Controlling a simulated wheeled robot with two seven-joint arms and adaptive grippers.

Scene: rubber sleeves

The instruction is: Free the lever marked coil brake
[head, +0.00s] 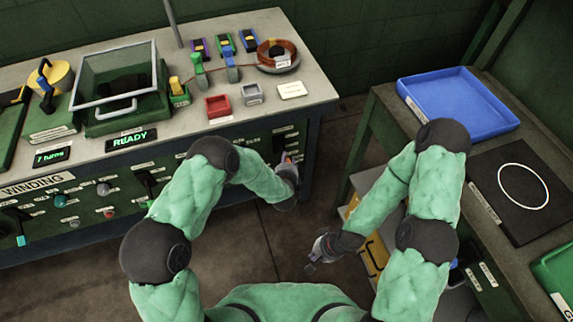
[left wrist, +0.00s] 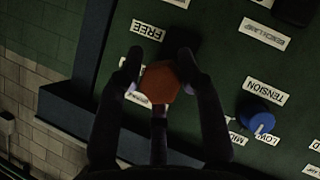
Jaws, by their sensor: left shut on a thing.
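An orange-red hexagonal lever knob (left wrist: 162,84) sits between the fingers of my left gripper (left wrist: 160,68) in the left wrist view. The gripper is shut on it. A FREE label (left wrist: 148,29) is on the green panel just above a dark block behind the knob. Another label (left wrist: 138,97) beside the knob is mostly hidden by a finger, so I cannot read coil brake. In the head view my left gripper (head: 289,170) is at the right end of the winding bench's front panel. My right gripper (head: 318,258) hangs over the floor, its opening unclear.
A blue knob (left wrist: 257,118) stands near the TENSION label (left wrist: 264,91). The winding bench (head: 320,88) carries a READY display (head: 131,139), a red bin (head: 218,106) and a copper coil (head: 277,57). A right-hand table holds a blue tray (head: 460,103). Floor lies between them.

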